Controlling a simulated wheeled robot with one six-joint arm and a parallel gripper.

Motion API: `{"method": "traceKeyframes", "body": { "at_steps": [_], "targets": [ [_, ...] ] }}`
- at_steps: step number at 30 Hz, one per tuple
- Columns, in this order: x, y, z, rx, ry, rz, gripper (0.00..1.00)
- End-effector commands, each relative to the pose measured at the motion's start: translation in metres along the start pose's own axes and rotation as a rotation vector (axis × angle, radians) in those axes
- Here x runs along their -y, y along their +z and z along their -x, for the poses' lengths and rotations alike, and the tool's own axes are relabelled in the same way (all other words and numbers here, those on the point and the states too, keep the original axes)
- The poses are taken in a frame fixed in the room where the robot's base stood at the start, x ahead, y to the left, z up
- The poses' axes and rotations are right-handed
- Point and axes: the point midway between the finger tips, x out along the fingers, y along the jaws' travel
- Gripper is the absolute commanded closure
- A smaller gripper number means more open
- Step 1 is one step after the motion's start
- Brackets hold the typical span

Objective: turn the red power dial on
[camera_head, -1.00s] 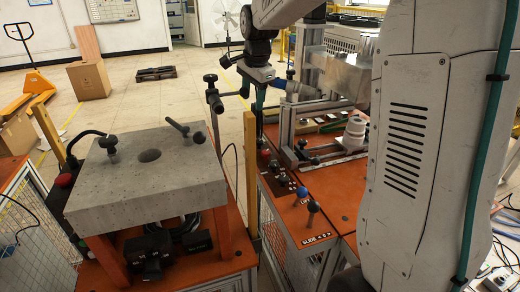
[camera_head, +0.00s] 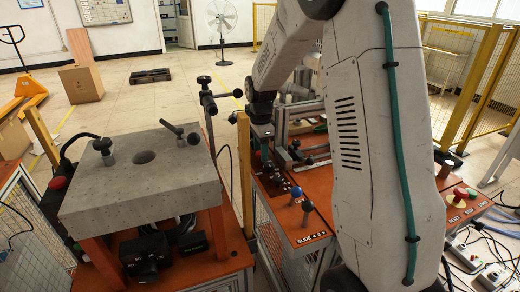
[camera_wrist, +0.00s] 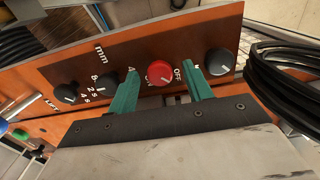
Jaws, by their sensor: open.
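The red power dial (camera_wrist: 160,73) is a round red knob on the brown front panel (camera_wrist: 110,62) in the wrist view, with ON and OFF printed beside it. My gripper (camera_wrist: 160,76) is open, with one green finger to the left of the dial and one to the right. Gaps show between the fingers and the dial, and I cannot tell how deep the tips reach. In the head view my gripper (camera_head: 265,152) is low over the orange bench, and the red dial cannot be made out there.
Black knobs sit either side on the panel: one (camera_wrist: 220,61) close to the right finger, one (camera_wrist: 101,89) left. Black cables (camera_wrist: 290,85) hang at the right. In the head view a grey block table (camera_head: 140,190) and a yellow post (camera_head: 245,170) stand left of my gripper.

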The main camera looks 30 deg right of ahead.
Motion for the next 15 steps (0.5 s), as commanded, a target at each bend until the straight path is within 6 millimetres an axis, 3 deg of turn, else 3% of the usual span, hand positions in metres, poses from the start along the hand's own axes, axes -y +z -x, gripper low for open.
{"method": "traceKeyframes", "body": {
  "at_steps": [5,10,15],
  "targets": [
    [0.0001,-0.0001,0.0002,0.000,-0.001,0.000,0.50],
    [0.0002,0.0000,0.0004,0.000,-0.001,0.000,0.94],
    [0.0004,0.0000,0.0006,0.000,-0.002,-0.002,0.94]
  ]
}}
